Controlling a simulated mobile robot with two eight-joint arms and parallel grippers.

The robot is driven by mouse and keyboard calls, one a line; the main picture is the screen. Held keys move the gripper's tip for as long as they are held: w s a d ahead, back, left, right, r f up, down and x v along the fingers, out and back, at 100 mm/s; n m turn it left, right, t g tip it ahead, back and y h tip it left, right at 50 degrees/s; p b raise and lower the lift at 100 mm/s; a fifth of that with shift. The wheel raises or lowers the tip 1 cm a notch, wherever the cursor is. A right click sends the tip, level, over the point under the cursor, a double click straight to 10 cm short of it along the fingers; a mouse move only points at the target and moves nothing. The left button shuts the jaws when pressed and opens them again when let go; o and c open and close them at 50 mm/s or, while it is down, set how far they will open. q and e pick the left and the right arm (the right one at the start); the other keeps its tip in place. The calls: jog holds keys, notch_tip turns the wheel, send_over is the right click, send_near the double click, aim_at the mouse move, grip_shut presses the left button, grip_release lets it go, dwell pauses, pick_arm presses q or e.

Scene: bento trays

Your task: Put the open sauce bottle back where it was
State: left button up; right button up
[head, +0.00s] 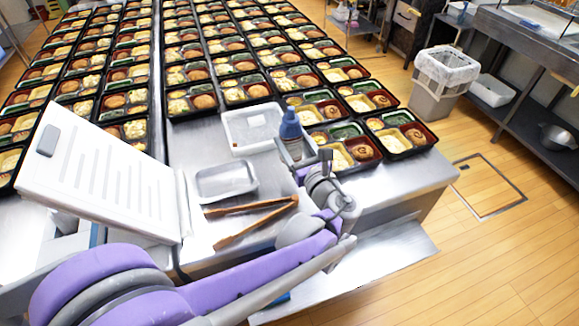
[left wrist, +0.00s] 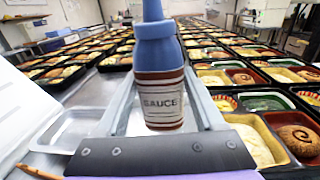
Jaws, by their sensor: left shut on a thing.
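My right gripper is not in view.
A metal tray (head: 226,194) and wooden tongs (head: 250,224) lie left of my left gripper. Filled bento trays (head: 403,142) crowd the table behind and to the right. A white slatted panel (head: 100,170) stands at the left. Bare steel table (head: 395,180) shows at the right front.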

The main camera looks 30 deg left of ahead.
pick_arm(q)
jog(key=shift+f+b, duration=0.6)
jog(key=shift+f, duration=2.55)
jog(key=shift+f, duration=0.1)
jog(key=shift+o, duration=1.1)
jog(key=shift+f, duration=0.1)
jog(key=o, duration=0.4)
jog(key=shift+o, duration=0.2)
jog(key=shift+r, duration=0.3)
jog(key=v, duration=1.2)
jog(key=shift+f, duration=0.1)
